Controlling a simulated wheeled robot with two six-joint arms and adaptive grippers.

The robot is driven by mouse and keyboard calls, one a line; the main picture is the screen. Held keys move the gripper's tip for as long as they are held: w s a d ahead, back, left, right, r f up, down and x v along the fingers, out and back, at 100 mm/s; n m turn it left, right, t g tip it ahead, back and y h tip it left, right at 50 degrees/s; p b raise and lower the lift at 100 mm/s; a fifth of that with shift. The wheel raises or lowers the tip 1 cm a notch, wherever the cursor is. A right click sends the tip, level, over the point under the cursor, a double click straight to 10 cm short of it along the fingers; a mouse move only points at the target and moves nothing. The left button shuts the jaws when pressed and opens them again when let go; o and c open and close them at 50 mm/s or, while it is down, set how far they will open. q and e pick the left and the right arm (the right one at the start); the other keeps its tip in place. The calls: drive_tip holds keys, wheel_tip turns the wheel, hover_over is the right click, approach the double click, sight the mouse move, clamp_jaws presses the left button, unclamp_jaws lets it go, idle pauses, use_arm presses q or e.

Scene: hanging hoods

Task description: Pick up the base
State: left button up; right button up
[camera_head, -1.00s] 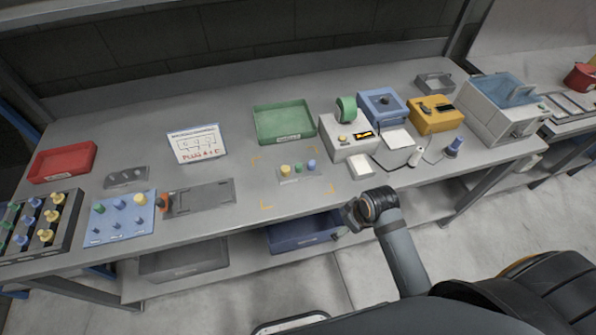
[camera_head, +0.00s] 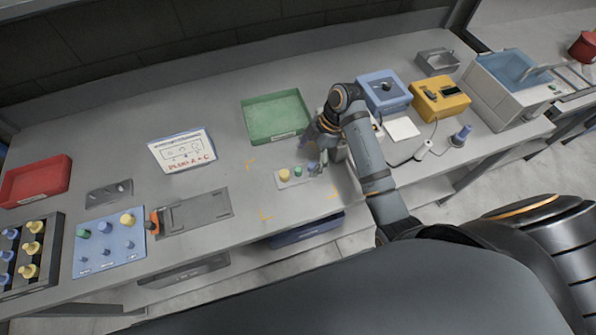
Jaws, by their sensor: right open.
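A small light-grey base plate (camera_head: 291,183) lies on the table inside yellow corner marks. It bears a yellow, a green and a blue knob in a row. My right gripper (camera_head: 320,169) is open and points down at the right end of the plate, close to the blue knob. I cannot tell whether it touches it. My right arm hides most of the white device behind it. My left gripper is not in view.
A green tray (camera_head: 276,118) stands behind the plate, with a sign (camera_head: 182,151) to its left. Blue (camera_head: 384,91) and yellow (camera_head: 440,99) boxes stand at the right. A grey fixture (camera_head: 195,212) and a blue knob board (camera_head: 110,241) lie at the left.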

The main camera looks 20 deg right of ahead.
sight(299, 168)
drive_tip(key=shift+w+a+f, duration=0.2)
drive_tip(key=shift+a+f, duration=0.05)
drive_tip(key=shift+f, duration=0.35)
drive_tip(key=shift+w+a+f, duration=0.15)
drive_tip(key=shift+a+f, duration=0.1)
drive_tip(key=shift+f, duration=0.3)
drive_tip(key=shift+p+x, duration=0.65)
drive_tip(key=shift+x, duration=0.2)
drive_tip(key=x, duration=0.2)
drive_tip(key=shift+s+f+p, duration=0.1)
drive_tip(key=shift+f+p, duration=0.25)
drive_tip(key=shift+f, duration=0.05)
drive_tip(key=shift+a+f, duration=0.25)
drive_tip(key=shift+f, duration=0.25)
drive_tip(key=c, duration=1.1)
drive_tip(key=shift+r, duration=0.1)
drive_tip(key=c, duration=0.7)
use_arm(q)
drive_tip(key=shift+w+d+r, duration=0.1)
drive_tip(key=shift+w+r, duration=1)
use_arm(e)
drive_tip(key=shift+o, duration=0.2)
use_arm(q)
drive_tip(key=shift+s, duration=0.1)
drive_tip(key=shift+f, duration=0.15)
use_arm(e)
drive_tip(key=shift+r, duration=0.15)
